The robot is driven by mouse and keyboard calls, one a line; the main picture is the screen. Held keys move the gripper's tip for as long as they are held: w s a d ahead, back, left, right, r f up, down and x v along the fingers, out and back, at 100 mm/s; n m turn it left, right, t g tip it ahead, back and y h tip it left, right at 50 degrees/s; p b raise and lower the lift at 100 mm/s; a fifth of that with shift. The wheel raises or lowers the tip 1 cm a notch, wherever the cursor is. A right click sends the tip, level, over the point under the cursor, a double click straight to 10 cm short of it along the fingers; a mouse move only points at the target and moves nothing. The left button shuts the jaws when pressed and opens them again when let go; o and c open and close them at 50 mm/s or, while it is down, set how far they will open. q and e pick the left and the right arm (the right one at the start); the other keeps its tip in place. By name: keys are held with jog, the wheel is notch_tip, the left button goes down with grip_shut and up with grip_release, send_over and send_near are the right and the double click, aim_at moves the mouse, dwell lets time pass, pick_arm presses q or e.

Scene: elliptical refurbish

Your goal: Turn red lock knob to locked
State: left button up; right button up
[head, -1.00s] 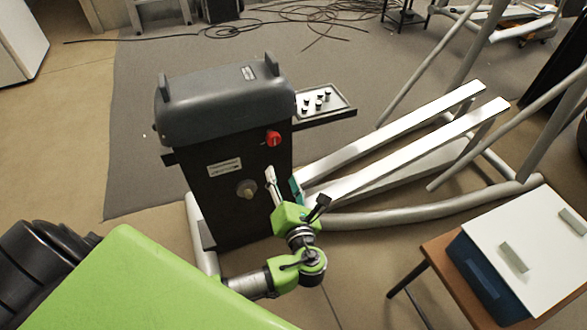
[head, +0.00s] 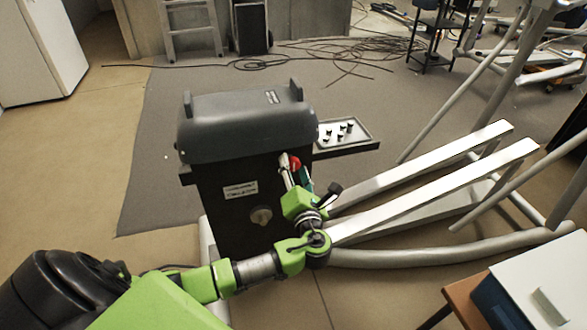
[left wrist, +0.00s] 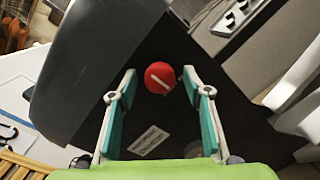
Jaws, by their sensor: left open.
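The red lock knob (head: 295,164) sits on the upper right of the black front panel of the grey-topped machine. In the left wrist view the open fingertips (left wrist: 158,76) lie on either side of the knob, with a gap to each side. I cannot tell how deep they reach. My right gripper is not in view.
A tray with small parts (head: 345,133) juts out at the right. White rails (head: 430,195) run right of my arm. A table with a box (head: 530,290) is front right.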

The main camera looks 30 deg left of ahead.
pick_arm(q)
jog(key=shift+w+a, duration=0.45)
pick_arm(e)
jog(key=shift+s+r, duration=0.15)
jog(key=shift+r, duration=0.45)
pick_arm(q)
jog(key=c, duration=1.1)
